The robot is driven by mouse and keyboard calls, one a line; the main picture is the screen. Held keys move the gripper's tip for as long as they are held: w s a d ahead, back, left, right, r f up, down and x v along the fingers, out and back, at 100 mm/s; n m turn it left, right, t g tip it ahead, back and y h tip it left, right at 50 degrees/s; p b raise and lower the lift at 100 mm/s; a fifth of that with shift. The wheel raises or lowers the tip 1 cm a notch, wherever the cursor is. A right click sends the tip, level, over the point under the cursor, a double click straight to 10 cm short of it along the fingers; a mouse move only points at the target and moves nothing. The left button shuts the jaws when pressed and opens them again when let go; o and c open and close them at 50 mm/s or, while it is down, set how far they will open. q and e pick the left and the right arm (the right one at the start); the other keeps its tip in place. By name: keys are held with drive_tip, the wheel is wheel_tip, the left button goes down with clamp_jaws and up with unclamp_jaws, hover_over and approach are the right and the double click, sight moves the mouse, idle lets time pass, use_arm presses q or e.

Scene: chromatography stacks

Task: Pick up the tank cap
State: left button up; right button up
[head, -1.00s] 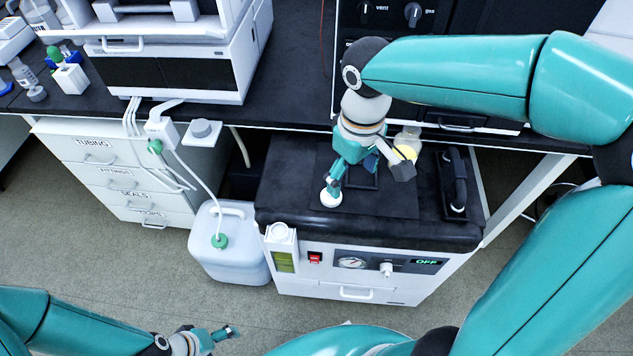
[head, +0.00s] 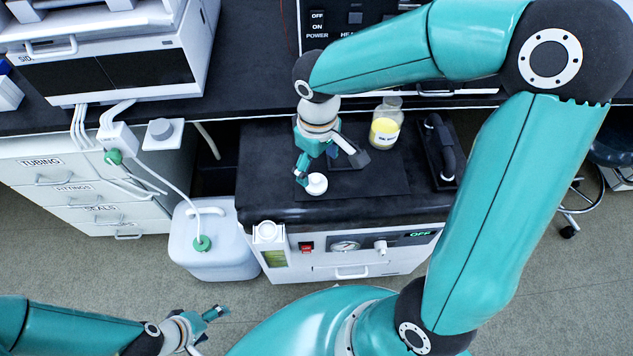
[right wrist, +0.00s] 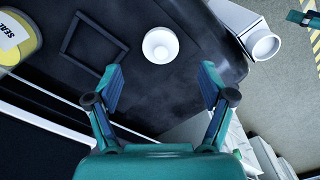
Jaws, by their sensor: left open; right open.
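A small white round cap (head: 316,184) lies on the black top of the cabinet, near its front edge. It also shows in the right wrist view (right wrist: 160,45), ahead of the fingertips and roughly centred between them. My right gripper (head: 332,170) is open and empty above the black top, close to the cap; whether a finger touches it I cannot tell. In the right wrist view my right gripper (right wrist: 160,72) has its fingers apart with only black surface between them. My left gripper (head: 208,330) is open and empty, low over the floor at the lower left.
A jar with yellow contents (head: 385,122) stands behind the cap to the right, beside a black handle (head: 440,148). An empty dark square frame (right wrist: 94,48) lies left of the cap. A white jug (head: 212,262) with a green-fitted tube stands left of the cabinet (head: 375,262).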

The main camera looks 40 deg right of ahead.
sight(316, 178)
drive_tip(key=shift+w+a+f+b, duration=0.1)
drive_tip(key=shift+f+b, duration=0.3)
drive_tip(key=shift+f, duration=2.9)
drive_tip(key=c, duration=1)
drive_tip(key=shift+r, duration=0.2)
